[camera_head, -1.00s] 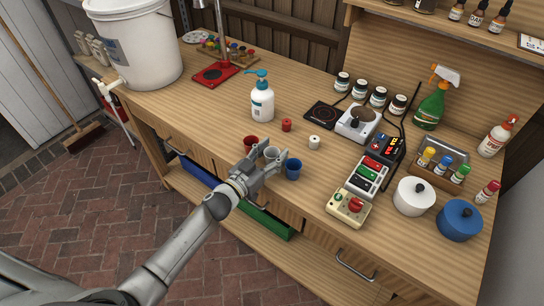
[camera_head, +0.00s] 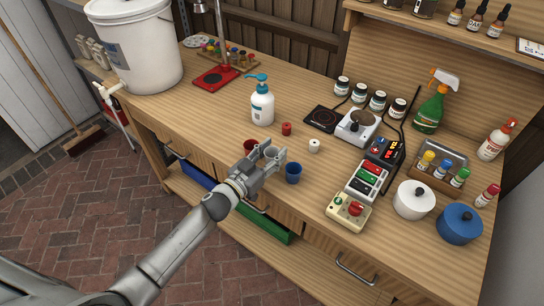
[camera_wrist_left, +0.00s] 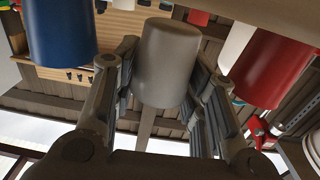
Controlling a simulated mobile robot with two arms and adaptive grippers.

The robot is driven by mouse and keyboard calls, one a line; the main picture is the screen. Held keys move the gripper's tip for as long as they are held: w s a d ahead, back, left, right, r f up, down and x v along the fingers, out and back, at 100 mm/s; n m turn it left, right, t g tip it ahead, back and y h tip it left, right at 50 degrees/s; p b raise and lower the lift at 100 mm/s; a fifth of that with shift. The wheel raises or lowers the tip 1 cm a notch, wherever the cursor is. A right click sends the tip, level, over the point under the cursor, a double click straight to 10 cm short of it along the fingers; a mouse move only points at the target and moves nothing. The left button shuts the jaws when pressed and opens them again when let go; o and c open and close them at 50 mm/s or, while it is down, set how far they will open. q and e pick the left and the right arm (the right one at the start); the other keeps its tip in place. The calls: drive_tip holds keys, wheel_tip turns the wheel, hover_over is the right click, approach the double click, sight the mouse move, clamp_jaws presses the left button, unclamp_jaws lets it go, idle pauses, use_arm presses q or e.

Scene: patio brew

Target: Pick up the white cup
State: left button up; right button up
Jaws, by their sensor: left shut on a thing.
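The white cup (camera_head: 271,152) is between the fingers of my left gripper (camera_head: 268,157) in the head view, near the front edge of the workbench. In the left wrist view the cup (camera_wrist_left: 168,62) looks grey in shade and sits between the two fingers of the left gripper (camera_wrist_left: 165,85), which is shut on it. A red cup (camera_head: 250,146) is just left of it and a blue cup (camera_head: 293,173) just right. Part of the white cup is hidden by the fingers in the head view. My right gripper is not in view.
A pump bottle (camera_head: 262,104), a small red container (camera_head: 287,129) and a small white container (camera_head: 314,146) stand behind the cups. A control box (camera_head: 348,212) and a white pot (camera_head: 413,200) stand to the right. Bare bench lies left of the pump bottle.

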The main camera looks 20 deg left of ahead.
use_arm(q)
drive_tip(key=s+d+r, duration=0.9)
drive_tip(key=s+r, duration=0.1)
drive_tip(key=r, duration=0.1)
drive_tip(key=shift+s+d+r+b, duration=0.15)
drive_tip(key=shift+s+b, duration=0.1)
drive_tip(key=shift+b, duration=0.15)
drive_tip(key=s+a+r+n+t+y, duration=0.1)
drive_tip(key=s+a+n+y, duration=0.3)
drive_tip(key=a, duration=0.7)
drive_tip(key=y, duration=0.2)
drive_tip(key=shift+a+r+y, duration=0.35)
drive_tip(key=shift+y, duration=0.05)
